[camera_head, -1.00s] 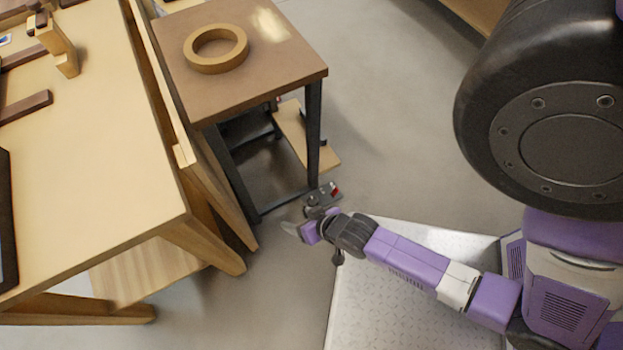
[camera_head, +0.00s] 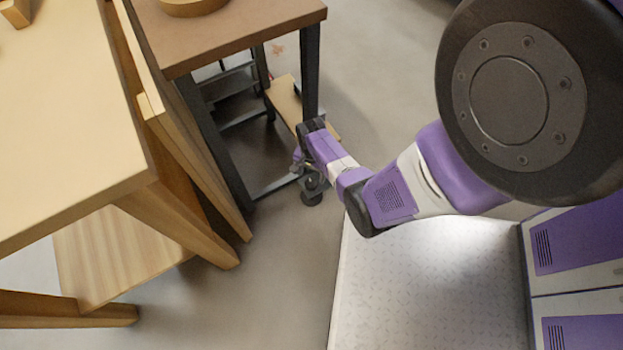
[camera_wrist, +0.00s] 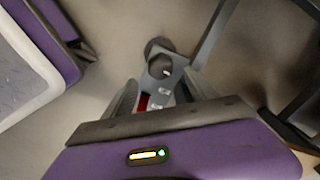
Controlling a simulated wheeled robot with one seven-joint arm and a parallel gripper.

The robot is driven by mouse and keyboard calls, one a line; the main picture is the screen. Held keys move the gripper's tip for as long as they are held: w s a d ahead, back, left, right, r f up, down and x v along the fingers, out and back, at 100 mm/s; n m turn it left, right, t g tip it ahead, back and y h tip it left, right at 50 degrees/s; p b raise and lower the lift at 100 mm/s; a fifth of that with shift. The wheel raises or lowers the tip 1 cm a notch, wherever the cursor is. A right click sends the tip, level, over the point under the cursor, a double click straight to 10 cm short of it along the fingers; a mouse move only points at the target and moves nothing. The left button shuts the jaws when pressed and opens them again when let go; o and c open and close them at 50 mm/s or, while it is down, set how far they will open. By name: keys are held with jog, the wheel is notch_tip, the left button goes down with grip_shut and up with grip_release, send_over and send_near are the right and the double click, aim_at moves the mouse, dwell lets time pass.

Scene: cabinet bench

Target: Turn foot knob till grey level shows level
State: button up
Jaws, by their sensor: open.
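The small stand with a brown top (camera_head: 235,35) and dark metal legs is in the head view. A dark round foot knob (camera_head: 312,197) shows low by its near right leg; the wrist view shows it too (camera_wrist: 160,58), above a grey bracket (camera_wrist: 165,90) with white marks and a red part. My gripper (camera_head: 300,163) is low beside the knob and partly hidden by my arm. I cannot make out a level reading.
A wooden ring (camera_head: 192,5) sits on the stand top. A wooden bench (camera_head: 70,120) with splayed legs stands close on the left. A wooden board (camera_head: 285,103) lies low behind the stand's right leg. Bare floor is open at the lower left and upper right.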

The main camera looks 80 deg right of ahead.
aim_at(311, 183)
notch_tip(311, 183, down, 6)
jog(key=b, duration=0.3)
jog(key=shift+f, duration=0.2)
jog(key=c, duration=1.4)
jog(key=n, duration=0.6)
jog(key=shift+p, duration=0.3)
jog(key=n, duration=0.6)
jog(key=shift+n, duration=0.4)
